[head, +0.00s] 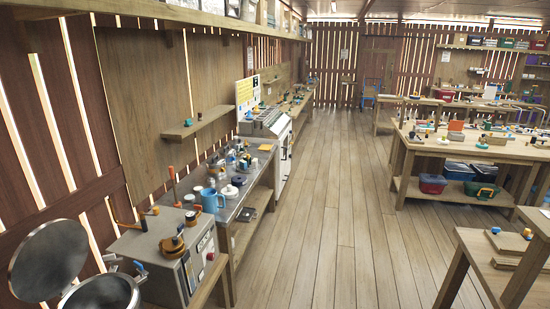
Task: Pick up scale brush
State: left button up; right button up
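I cannot make out a scale brush for certain; the small items in view are too small to tell apart. Many small tools and containers crowd the metal-topped bench (262,180) along the left wall, among them a blue mug (211,201). A grey box-shaped machine (190,262) stands at the near end of that bench, with an orange and dark fitting (173,243) on top and an upright orange-handled rod (173,184) behind it. Neither of my grippers is in view.
A round metal vessel (103,292) with its lid (48,260) raised is at the lower left. Cluttered wooden tables (470,152) stand on the right, with red and blue bins (432,183) on a lower shelf. The plank floor (325,220) between is clear.

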aim_at(177, 205)
jog(key=i+u, duration=0.2)
jog(key=i, duration=0.25)
jog(key=i+l+u, duration=0.25)
jog(key=i, duration=0.2)
jog(key=i+l+u, duration=0.2)
jog(key=i, duration=0.25)
